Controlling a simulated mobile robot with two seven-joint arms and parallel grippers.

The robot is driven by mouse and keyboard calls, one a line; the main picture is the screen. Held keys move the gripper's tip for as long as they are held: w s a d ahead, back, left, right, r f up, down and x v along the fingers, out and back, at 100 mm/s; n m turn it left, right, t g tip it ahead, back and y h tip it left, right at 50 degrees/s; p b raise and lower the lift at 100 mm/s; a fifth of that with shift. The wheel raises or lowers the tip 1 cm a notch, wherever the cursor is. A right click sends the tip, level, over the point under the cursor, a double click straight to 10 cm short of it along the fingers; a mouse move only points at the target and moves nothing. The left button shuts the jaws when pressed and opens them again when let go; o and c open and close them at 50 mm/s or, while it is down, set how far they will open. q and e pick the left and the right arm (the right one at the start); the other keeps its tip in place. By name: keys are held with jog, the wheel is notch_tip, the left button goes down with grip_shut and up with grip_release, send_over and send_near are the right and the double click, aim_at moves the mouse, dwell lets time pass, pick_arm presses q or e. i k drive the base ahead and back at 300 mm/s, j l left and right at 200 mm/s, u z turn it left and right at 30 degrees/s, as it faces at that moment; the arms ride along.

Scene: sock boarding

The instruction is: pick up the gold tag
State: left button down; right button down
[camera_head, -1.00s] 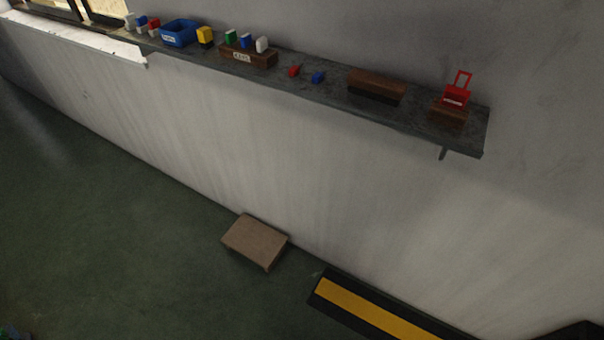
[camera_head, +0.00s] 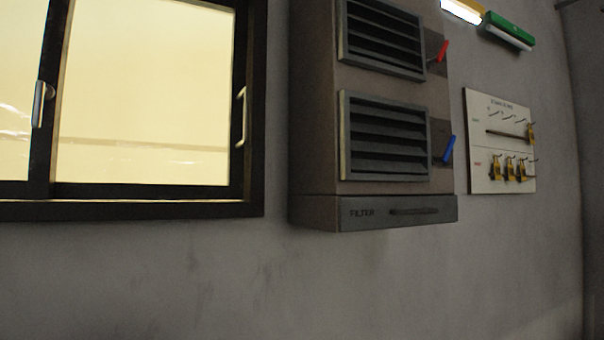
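Several small gold tags (camera_head: 510,168) hang in a row from hooks on the lower half of a white wall board (camera_head: 482,140). Another gold tag (camera_head: 530,133) hangs by itself at the upper right of the board, at the end of a dark bar. The writing on the board is too small to read surely. Neither of my grippers shows in this view.
A wall-mounted filter unit (camera_head: 310,130) with two slatted vents, a red lever (camera_head: 442,50) and a blue lever (camera_head: 449,149) sits left of the board. A dark-framed window (camera_head: 150,90) is farther left. A green-and-white fixture (camera_head: 508,30) is above the board.

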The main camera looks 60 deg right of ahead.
aim_at(531, 135)
jog(key=z, duration=3.65)
jog(key=i+l+z, duration=0.15)
jog(key=l+z, duration=0.2)
jog(key=l, duration=0.15)
jog(key=i+l+z, duration=0.2)
jog(key=l+z, duration=0.15)
jog(key=i+l+z, duration=0.3)
jog(key=l, duration=0.25)
jog(key=i+l+z, duration=0.35)
jog(key=i+l, duration=0.3)
jog(key=i, duration=0.25)
jog(key=i+l, duration=0.3)
jog(key=i, duration=0.2)
jog(key=i+l, duration=0.35)
jog(key=i, duration=0.2)
jog(key=i+j+u, duration=0.15)
jog(key=i+u, duration=0.25)
jog(key=i+j+u, duration=0.1)
jog(key=u, duration=0.35)
jog(key=i+l+u, duration=0.1)
jog(key=i+u, duration=0.3)
jog(key=i+l+u, duration=0.15)
jog(key=u, duration=0.3)
jog(key=i+j+u, duration=0.2)
jog(key=i+u, duration=0.9)
jog(key=u, duration=0.15)
jog(key=i+l+u, duration=0.15)
jog(key=i+u, duration=0.25)
jog(key=k, duration=0.05)
